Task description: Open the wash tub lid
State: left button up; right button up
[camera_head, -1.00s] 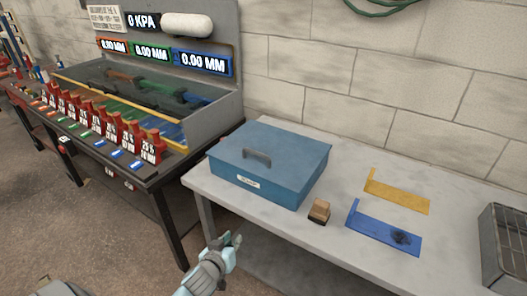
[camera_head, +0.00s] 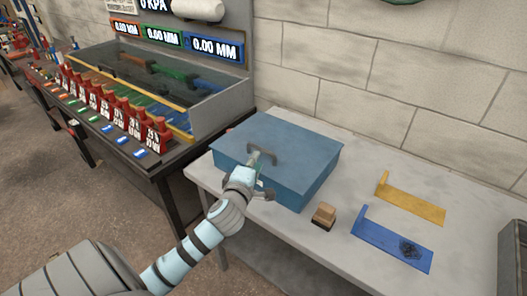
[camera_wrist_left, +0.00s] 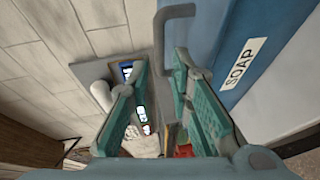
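The wash tub is a blue box (camera_head: 305,187) on the grey table, with its flat blue lid (camera_head: 300,140) shut. A dark grey handle (camera_head: 268,152) stands on the lid; it also shows in the left wrist view (camera_wrist_left: 176,12). My left gripper (camera_head: 258,162) is at the handle, above the lid's front part, and hides some of the tub's front. In the left wrist view its two teal fingers (camera_wrist_left: 161,62) are apart, with part of the handle between or just beyond their tips. I cannot tell whether they touch it. My right gripper is in neither view.
A tan and dark block (camera_head: 324,215) stands right of the tub. A yellow plate (camera_head: 415,205) and a blue plate (camera_head: 385,238) with a dark patch lie farther right. A bench with red blocks (camera_head: 120,117) and a glass-sided tank stands left. A block wall is behind.

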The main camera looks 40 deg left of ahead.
aim_at(261, 151)
pick_arm(q)
jog(key=x, duration=0.6)
jog(key=shift+w+d+f, duration=0.1)
jog(key=shift+w+f, duration=0.05)
jog(key=shift+w, duration=0.05)
jog(key=shift+x, duration=0.8)
grip_shut()
